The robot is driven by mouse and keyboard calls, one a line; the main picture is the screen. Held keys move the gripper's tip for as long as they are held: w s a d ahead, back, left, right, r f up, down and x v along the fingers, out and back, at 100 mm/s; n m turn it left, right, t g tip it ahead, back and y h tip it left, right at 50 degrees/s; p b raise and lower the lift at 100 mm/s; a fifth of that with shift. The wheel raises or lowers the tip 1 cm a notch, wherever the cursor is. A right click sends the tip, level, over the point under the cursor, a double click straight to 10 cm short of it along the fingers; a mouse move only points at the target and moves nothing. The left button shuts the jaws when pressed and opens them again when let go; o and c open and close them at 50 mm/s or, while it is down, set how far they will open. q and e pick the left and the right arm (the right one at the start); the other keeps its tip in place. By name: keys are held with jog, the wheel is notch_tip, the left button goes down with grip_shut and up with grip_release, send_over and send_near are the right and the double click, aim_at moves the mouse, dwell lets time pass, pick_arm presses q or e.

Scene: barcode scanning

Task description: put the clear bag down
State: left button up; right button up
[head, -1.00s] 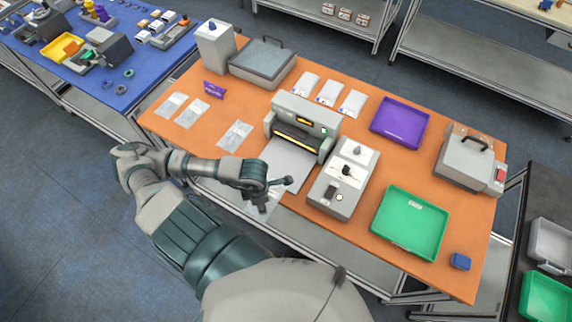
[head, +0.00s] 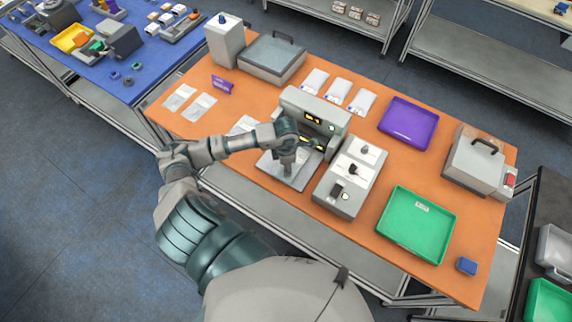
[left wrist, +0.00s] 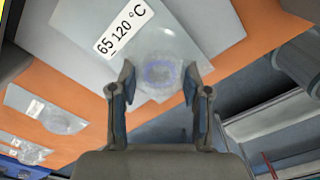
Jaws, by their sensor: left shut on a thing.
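My left gripper (head: 289,172) is over the grey plate (head: 268,170) in front of the sealing machine (head: 312,118). In the left wrist view its fingers (left wrist: 158,95) are shut on a clear bag (left wrist: 172,50). A faint blue ring shows inside the bag. The bag lies over or just above the plate, which has a "65 120 °C" label (left wrist: 124,29); I cannot tell whether they touch. In the head view the arm mostly hides the held bag. My right gripper is not in view.
Other clear bags (head: 200,107) lie on the orange table (head: 400,165) to the left. White packets (head: 337,91) lie behind the machine. A control box (head: 348,178) stands close on its right. Purple (head: 408,123) and green (head: 417,226) trays sit further right.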

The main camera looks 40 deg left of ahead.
pick_arm(q)
jog(key=shift+a+f, duration=0.1)
jog(key=shift+f, duration=0.35)
jog(key=shift+a+f, duration=0.15)
jog(key=shift+a, duration=0.1)
jog(key=shift+a+f, duration=0.1)
jog(key=shift+a, duration=0.15)
jog(key=o, duration=1.3)
jog(key=shift+a+f, duration=0.1)
jog(key=shift+a, duration=0.25)
jog(key=shift+d, duration=0.35)
jog(key=shift+d+r, duration=0.3)
jog(key=shift+r, duration=0.25)
notch_tip(320, 180, up, 5)
jog(key=shift+b, duration=0.55)
jog(key=shift+r+b, duration=0.4)
jog(key=shift+r, duration=2.7)
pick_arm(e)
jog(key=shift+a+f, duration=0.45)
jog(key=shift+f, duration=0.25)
